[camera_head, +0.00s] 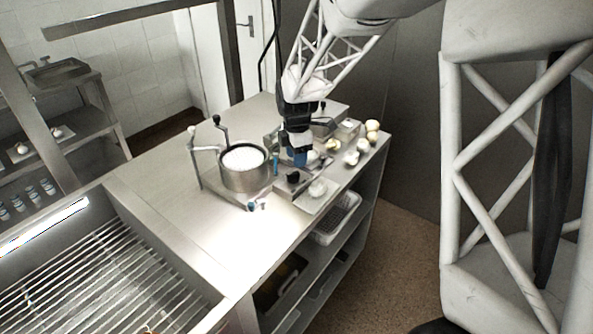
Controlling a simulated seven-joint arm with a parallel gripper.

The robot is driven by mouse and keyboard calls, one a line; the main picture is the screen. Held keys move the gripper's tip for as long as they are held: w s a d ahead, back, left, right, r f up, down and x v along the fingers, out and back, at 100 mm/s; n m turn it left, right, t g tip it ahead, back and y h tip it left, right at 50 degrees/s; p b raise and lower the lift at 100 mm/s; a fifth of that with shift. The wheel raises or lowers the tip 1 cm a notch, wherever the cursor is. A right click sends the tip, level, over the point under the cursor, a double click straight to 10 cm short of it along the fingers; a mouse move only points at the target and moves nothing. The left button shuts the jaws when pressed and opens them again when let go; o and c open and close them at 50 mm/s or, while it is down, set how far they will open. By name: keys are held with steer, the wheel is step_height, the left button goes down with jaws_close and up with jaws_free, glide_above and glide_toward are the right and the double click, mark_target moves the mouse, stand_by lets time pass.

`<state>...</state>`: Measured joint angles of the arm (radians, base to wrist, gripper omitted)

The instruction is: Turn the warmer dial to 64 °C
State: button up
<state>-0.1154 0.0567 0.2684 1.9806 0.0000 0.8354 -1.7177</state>
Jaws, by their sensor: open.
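My gripper (297,158), with blue fingertips, points down over the right part of the steel counter. It is open, with nothing visible between the fingers. Just below it a small dark knob (292,177) sits on a low metal unit, which looks like the warmer and its dial. The gripper appears just above and behind the knob; I cannot tell whether they touch. The dial's marks and setting are too small to read. The gripper hides part of the unit.
A steel pot (245,179) of white contents stands left of the gripper, with a crank-handled stand around it. A white board (316,195) with a pale lump lies at the front right. Several pale round items lie near the right edge. The counter's left (150,190) is clear.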

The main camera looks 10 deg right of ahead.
mark_target(297, 172)
steer(key=shift+f, duration=2.85)
steer(key=shift+c, duration=0.3)
jaws_close()
